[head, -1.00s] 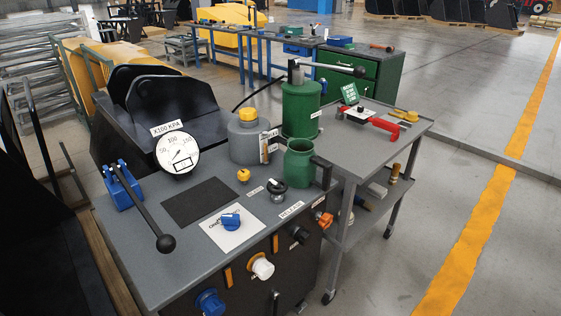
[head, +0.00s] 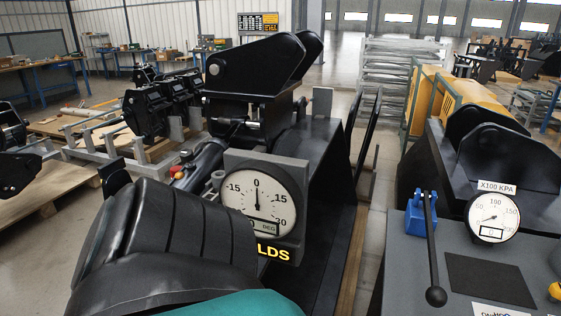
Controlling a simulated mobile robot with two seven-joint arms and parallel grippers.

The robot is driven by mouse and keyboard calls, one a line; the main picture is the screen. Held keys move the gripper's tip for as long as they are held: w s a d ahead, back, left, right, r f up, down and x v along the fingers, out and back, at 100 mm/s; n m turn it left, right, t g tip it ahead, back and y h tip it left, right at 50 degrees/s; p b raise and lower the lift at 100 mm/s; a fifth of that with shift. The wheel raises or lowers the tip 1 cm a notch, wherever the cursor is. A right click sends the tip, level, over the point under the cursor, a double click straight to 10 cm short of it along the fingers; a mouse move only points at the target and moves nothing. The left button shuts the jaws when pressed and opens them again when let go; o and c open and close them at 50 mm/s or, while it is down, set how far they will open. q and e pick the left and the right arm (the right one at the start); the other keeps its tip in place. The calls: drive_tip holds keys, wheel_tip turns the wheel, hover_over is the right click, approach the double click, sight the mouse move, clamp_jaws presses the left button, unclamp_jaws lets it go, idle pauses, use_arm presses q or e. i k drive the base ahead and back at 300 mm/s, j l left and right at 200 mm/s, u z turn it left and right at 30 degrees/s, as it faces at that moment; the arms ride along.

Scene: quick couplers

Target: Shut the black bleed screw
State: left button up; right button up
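The black bleed screw is not in view now. The grey bench top (head: 405,278) that carries the controls shows only its left part at the lower right. On it stand a blue lever base (head: 420,213) with a long black ball-ended lever (head: 434,260) and a round white pressure gauge (head: 492,218) marked X100 KPA, its digital readout at about 0. A yellow knob (head: 555,290) is cut by the right edge. A white label plate (head: 497,309) is cut by the bottom edge. Neither of my grippers is in view.
A large black coupler machine (head: 255,85) with a degree dial (head: 262,203), needle near 0, fills the middle. A teal shape (head: 240,305) is at the bottom. Yellow parts (head: 450,95) and a grey rack (head: 395,75) stand behind. A narrow floor gap separates machine and bench.

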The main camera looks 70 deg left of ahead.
sight(187, 155)
drive_tip(key=u, duration=2.75)
